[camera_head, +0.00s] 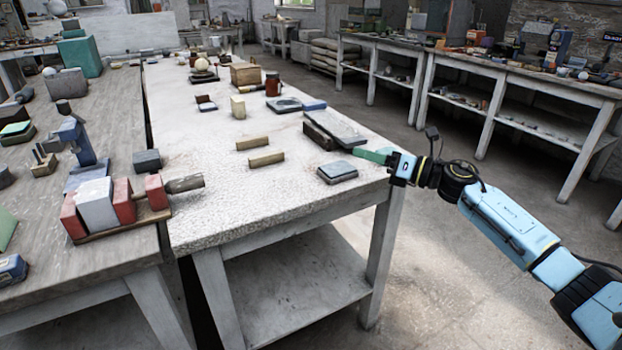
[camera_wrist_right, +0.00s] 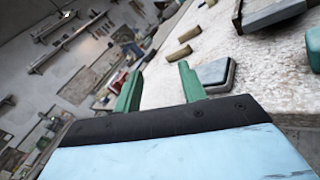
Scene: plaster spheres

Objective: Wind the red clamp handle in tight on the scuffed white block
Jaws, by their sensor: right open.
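The scuffed white block (camera_head: 97,205) stands in a clamp on the left table, between a red jaw (camera_head: 73,216) and a red block (camera_head: 123,196). I cannot tell whether both touch it. Another red block (camera_head: 155,191) stands further right, with a gap before it. A grey-brown cylindrical handle (camera_head: 185,183) sticks out to the right from it; the handle does not look red here. My right gripper (camera_head: 372,155) is at the right edge of the white table, far from the clamp. In the wrist view its green fingers (camera_wrist_right: 158,84) are apart and empty. My left gripper is not in view.
The white table (camera_head: 215,150) holds two wooden bars (camera_head: 266,159), a grey slab (camera_head: 337,172) and a long dark block (camera_head: 320,136) near my right gripper. A blue-grey stand (camera_head: 84,145) is behind the clamp.

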